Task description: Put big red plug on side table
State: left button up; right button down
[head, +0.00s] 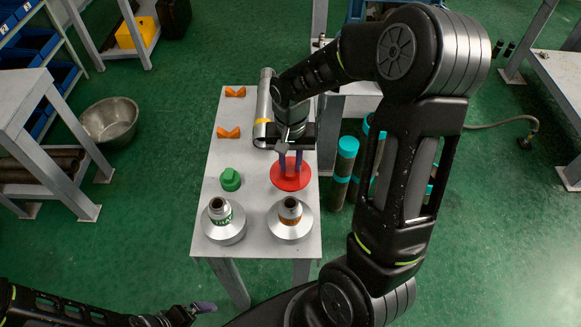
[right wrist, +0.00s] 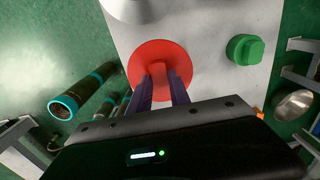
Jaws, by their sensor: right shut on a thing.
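The big red plug (head: 291,182) is a round red disc with a raised grip. It is at the right side of the narrow grey table (head: 215,165) in the head view. My right gripper (head: 291,163) points down over it, with its purple fingers shut on the grip. The red plug also shows in the right wrist view (right wrist: 150,58), with the grip between the fingers. I cannot tell whether the disc touches the tabletop. My left gripper (head: 203,307) is at the bottom left of the head view, away from the table; its opening is unclear.
A smaller green plug (head: 230,180) stands left of the red one. Two silver labelled fittings (head: 223,222) (head: 289,219) stand at the table's near end. A metal pipe (head: 264,108) and orange V-blocks (head: 228,132) are farther back. Another grey table (head: 30,100) stands at left.

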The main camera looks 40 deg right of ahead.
aim_at(291, 168)
jog(key=shift+f, duration=1.25)
jog(key=shift+f, duration=0.1)
jog(key=c, duration=1.2)
grip_release()
notch_tip(291, 168, up, 12)
jog(key=shift+b, duration=0.45)
